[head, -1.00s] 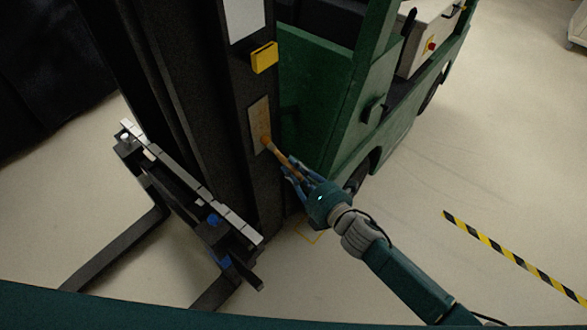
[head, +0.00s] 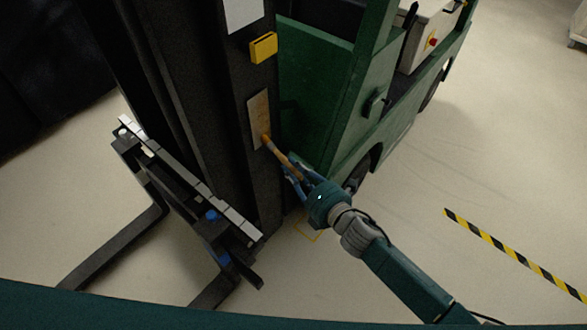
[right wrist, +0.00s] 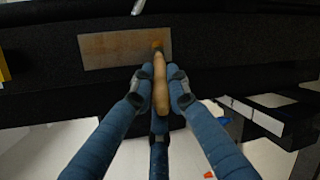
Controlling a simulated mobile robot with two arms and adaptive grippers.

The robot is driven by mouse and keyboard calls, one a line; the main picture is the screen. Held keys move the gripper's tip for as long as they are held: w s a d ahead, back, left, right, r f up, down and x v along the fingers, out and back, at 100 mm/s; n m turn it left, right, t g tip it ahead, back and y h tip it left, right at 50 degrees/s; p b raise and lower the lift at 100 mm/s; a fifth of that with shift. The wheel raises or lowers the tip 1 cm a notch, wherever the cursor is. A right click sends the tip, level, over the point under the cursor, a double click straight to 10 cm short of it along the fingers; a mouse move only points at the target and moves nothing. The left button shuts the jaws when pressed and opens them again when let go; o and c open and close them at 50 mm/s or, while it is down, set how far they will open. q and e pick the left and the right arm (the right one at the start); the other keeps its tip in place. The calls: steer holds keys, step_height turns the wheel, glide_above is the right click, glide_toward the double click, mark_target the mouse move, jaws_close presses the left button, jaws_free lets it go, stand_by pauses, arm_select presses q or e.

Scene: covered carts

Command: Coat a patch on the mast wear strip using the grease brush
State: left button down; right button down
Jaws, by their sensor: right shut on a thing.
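The mast wear strip (head: 258,117) is a tan rectangular plate on the dark mast (head: 262,200). It also shows in the right wrist view (right wrist: 112,49), with a darker yellow-brown spot near its right end. My right gripper (head: 296,178) is shut on the grease brush (head: 280,157), around its wooden handle (right wrist: 160,92). The brush tip is at the lower part of the strip in the head view and at its right end in the wrist view. It looks to touch the strip, but the tip is partly hidden. My left gripper is not in view.
A yellow block (head: 263,48) and a white plate (head: 243,14) are on the mast above the strip. The forks (head: 115,252) reach out at the lower left. The green truck body (head: 315,95) stands right of the mast. Floor to the right is open, with striped tape (head: 512,256).

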step_height(320, 180, down, 3)
steer(key=shift+r+b, duration=0.15)
steer(key=shift+b, duration=0.8)
steer(key=shift+s+a, duration=0.1)
steer(key=shift+a, duration=0.1)
steer(key=shift+s+a, duration=0.2)
steer(key=shift+s, duration=0.1)
steer(key=shift+r, duration=0.1)
steer(key=shift+r+p, duration=1.5)
steer(key=shift+p, duration=0.15)
steer(key=shift+r, duration=0.1)
